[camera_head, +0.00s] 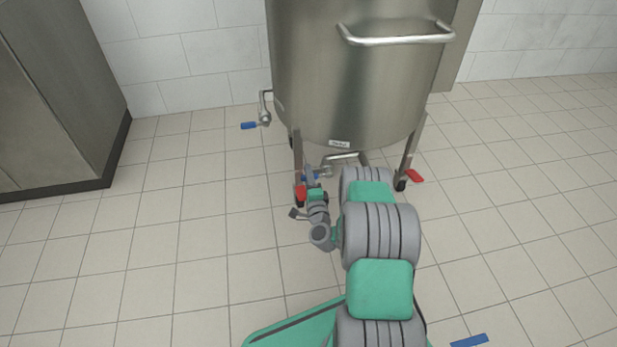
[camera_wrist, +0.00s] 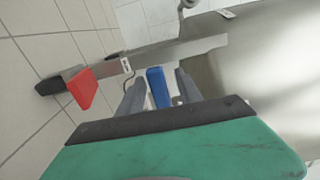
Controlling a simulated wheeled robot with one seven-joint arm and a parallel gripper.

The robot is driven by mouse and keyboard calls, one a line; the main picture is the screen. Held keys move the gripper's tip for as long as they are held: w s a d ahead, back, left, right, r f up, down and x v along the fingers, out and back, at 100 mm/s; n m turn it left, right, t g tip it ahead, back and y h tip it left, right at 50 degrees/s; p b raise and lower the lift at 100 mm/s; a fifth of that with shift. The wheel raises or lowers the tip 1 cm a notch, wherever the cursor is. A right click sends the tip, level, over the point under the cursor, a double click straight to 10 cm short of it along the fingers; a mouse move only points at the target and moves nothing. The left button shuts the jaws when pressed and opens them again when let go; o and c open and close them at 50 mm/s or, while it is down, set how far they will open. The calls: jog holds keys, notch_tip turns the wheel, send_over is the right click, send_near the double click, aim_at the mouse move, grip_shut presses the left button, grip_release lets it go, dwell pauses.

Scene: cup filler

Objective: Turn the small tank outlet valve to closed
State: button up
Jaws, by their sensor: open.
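The steel tank (camera_head: 350,75) stands on legs, with a small label (camera_head: 339,144) at its lower edge. Under it is an outlet pipe (camera_head: 343,156) with a blue valve handle (camera_head: 311,177). My gripper (camera_head: 309,176) reaches in low under the tank's front, beside the left leg. In the wrist view my gripper (camera_wrist: 160,82) is open, and the blue handle (camera_wrist: 158,88) lies between its two fingers. Whether either finger touches the handle I cannot tell. The valve body is mostly hidden behind the gripper and arm in the head view.
A second blue handle (camera_head: 249,126) sits on a side fitting at the tank's left. A red caster pedal (camera_wrist: 83,89) is close to my gripper, and another red pedal (camera_head: 414,176) is at the right leg. A steel cabinet (camera_head: 55,90) stands left. The tiled floor between is clear.

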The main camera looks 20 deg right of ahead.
jog(key=p+v, duration=0.1)
jog(key=v, duration=0.7)
jog(key=shift+p, duration=0.4)
jog(key=shift+w, duration=0.1)
dwell(0.9)
